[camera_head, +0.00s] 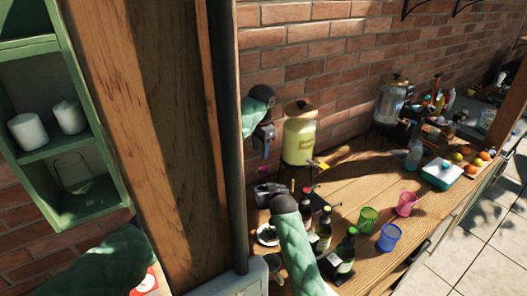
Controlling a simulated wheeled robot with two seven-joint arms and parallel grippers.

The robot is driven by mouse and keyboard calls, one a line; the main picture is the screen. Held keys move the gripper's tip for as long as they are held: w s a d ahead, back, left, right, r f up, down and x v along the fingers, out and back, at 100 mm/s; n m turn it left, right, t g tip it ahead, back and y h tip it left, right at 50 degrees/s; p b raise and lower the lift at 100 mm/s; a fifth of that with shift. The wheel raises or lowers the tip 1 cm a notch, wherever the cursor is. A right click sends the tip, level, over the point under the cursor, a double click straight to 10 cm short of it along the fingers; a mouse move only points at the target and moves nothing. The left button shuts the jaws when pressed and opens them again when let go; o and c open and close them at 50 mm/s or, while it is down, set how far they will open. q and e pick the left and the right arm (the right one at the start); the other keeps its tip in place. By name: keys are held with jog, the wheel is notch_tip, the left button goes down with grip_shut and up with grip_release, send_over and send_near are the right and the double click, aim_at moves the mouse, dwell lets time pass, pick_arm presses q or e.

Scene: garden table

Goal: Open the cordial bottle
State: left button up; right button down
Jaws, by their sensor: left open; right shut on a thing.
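Three dark bottles stand on the wooden counter: a back one (306,208), a middle one (323,231) and a green front one (345,252). I cannot tell from their labels which is the cordial bottle. My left gripper (265,152) hangs open and empty against the brick wall, left of the yellow drink dispenser. My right gripper (262,192) is low over the counter, left of the bottles, its jaws turned to the left. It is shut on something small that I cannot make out. My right forearm partly covers the bottles' left side.
The yellow dispenser (300,138) stands behind the bottles. Green (368,219), pink (406,204) and blue (389,237) cups are on their right. A wooden post (165,120) blocks the left. Bare counter (360,185) lies behind the cups.

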aim_at(263, 169)
pick_arm(q)
jog(key=m, duration=0.3)
jog(key=r+m, duration=0.1)
jog(key=m, duration=0.1)
jog(key=shift+s+d, duration=0.1)
jog(key=shift+s, duration=0.3)
jog(key=m, duration=0.2)
jog(key=shift+s+d+f+m, duration=0.1)
jog(key=shift+s+d+m, duration=0.1)
jog(key=shift+d+m, duration=0.15)
jog(key=shift+m, duration=0.75)
jog(key=shift+f, duration=4)
